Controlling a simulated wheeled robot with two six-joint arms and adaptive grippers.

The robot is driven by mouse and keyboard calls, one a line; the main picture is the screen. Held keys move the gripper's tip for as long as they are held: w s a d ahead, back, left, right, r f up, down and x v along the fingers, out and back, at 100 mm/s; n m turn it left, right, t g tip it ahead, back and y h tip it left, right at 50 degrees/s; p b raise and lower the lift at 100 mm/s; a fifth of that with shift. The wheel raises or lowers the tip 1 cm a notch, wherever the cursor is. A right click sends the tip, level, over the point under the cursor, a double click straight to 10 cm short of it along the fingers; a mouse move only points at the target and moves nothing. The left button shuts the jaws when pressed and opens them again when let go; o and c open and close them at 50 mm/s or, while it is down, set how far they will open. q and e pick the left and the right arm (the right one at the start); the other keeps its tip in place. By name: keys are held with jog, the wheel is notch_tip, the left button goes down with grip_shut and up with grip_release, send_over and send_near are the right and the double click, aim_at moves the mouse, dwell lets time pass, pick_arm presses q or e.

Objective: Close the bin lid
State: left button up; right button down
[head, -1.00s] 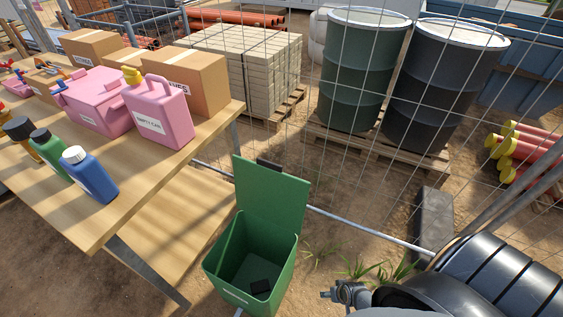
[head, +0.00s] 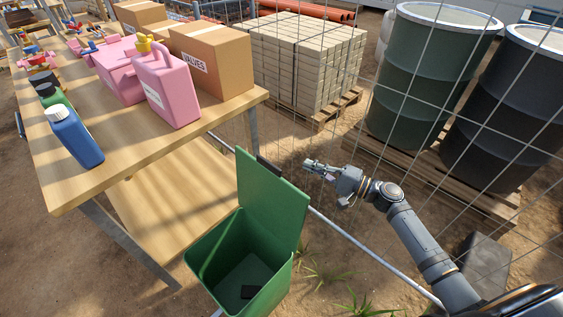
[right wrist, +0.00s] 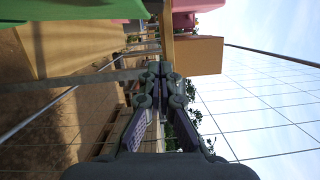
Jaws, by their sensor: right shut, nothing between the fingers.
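The green bin (head: 243,268) stands on the ground beside the table, with a small dark item lying inside on its floor. Its green lid (head: 271,204) is open and stands up at the bin's back edge, with a dark handle (head: 269,165) at its top. My right gripper (head: 309,164) is shut and empty, a little to the right of the lid's top and apart from it. In the right wrist view the shut fingers (right wrist: 160,72) point toward the table side, and a green surface, likely the lid (right wrist: 70,10), shows at the upper left. My left gripper is out of view.
The wooden table (head: 105,172) on the left holds a pink jerrycan (head: 170,92), a cardboard box (head: 213,60) and several bottles. A wire fence with a bottom rail (head: 360,250) runs behind the bin. Dark drums (head: 418,80) and stacked blocks (head: 305,65) stand beyond.

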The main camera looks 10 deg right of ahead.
jog(key=w+a+p, duration=0.3)
jog(key=a, duration=0.6)
jog(key=shift+w+r, duration=0.15)
jog(key=shift+r, duration=0.1)
